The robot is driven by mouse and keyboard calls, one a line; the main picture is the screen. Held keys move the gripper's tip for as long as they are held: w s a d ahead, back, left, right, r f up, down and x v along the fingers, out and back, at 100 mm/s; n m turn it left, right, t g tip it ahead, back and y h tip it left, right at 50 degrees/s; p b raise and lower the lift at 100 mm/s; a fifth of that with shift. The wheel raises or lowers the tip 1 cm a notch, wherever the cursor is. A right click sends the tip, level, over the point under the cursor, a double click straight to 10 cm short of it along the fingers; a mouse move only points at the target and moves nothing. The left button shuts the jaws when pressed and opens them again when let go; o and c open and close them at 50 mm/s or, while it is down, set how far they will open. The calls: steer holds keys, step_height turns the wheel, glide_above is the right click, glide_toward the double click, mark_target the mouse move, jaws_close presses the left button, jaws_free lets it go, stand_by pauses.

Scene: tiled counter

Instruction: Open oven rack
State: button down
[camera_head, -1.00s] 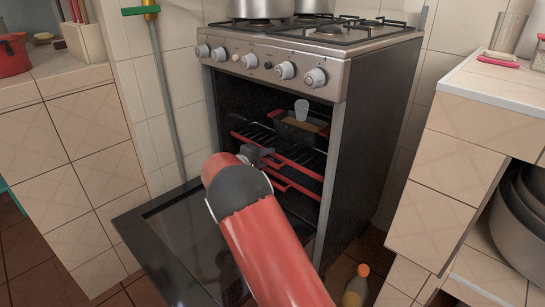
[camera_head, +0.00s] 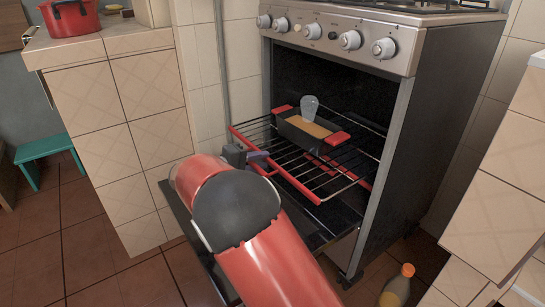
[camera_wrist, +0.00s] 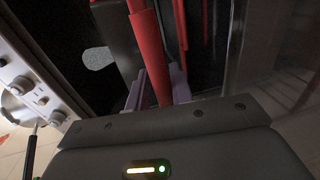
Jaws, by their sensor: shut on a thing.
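The oven rack (camera_head: 334,176) is a wire shelf with red bars, and it sticks partly out of the open oven. My gripper (camera_head: 260,157) is at its red front bar (camera_head: 292,179), which it is shut on. In the wrist view the bar (camera_wrist: 157,72) runs between the two fingers of my gripper (camera_wrist: 157,92). A dark baking pan with red handles (camera_head: 311,130) sits on the rack, with light brown contents and a pale translucent utensil (camera_head: 310,106) standing up at it. The oven door (camera_head: 325,225) is folded down below the rack; my arm hides part of it.
The stove's knob panel (camera_head: 335,36) is above the opening. A tiled counter with a red pot (camera_head: 72,18) stands at left, with a green stool (camera_head: 44,155) beyond. A bottle (camera_head: 396,288) is on the floor at right, near another tiled counter (camera_head: 500,190).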

steer(key=shift+s+a+f, duration=0.5)
steer(key=shift+a+f, duration=0.1)
steer(key=shift+a, duration=0.05)
steer(key=c, duration=1.5)
jaws_free()
steer(key=shift+o, duration=0.5)
steer(key=shift+r, duration=0.1)
steer(key=shift+w+d+r, duration=0.1)
steer(key=shift+r, duration=0.1)
steer(key=v, duration=0.7)
steer(key=shift+s+a+p, duration=0.25)
steer(key=shift+a+p, duration=0.05)
steer(key=shift+p, duration=0.05)
